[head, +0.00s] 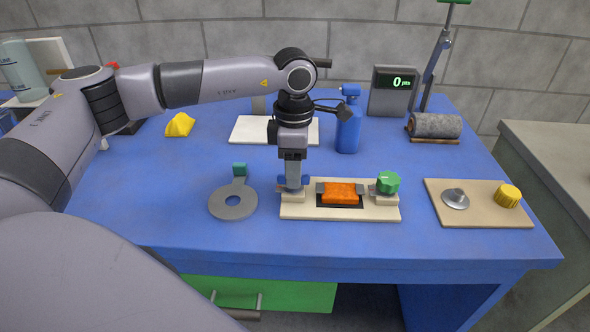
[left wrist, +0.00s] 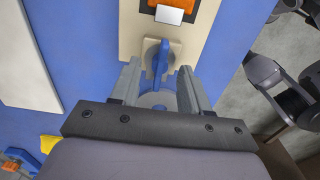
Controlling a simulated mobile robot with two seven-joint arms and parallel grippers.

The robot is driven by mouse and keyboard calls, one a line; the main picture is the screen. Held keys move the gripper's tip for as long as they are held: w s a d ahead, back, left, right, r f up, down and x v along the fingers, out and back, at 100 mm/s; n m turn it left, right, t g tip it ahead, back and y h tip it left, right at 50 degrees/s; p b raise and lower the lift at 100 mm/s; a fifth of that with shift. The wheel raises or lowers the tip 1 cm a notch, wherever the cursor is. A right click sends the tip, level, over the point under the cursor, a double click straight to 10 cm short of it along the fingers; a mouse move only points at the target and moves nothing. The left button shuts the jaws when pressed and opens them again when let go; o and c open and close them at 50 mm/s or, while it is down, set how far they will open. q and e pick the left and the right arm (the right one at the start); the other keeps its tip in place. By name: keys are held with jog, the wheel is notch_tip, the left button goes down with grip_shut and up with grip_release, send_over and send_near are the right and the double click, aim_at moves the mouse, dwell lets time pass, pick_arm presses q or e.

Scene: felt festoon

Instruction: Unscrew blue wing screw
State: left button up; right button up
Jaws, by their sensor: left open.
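The blue wing screw (left wrist: 160,62) sits at one end of a cream board (head: 338,212). In the head view the wing screw (head: 283,180) is partly hidden behind my left gripper (head: 293,186). My left gripper points down over it, open; in the left wrist view its two fingers (left wrist: 160,85) stand on either side of the blue wing, with gaps visible. An orange block (head: 341,192) lies in the middle of the board, held at its ends by grey clamps. A green knob (head: 388,182) is at the board's right end. My right gripper is not in view.
A tan board (head: 480,212) with a metal piece and yellow knob is at the right. A blue bottle (head: 348,132), display (head: 393,92) and grey roll (head: 434,126) stand behind.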

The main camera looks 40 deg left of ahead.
pick_arm(q)
jog(key=shift+f, duration=0.7)
grip_shut()
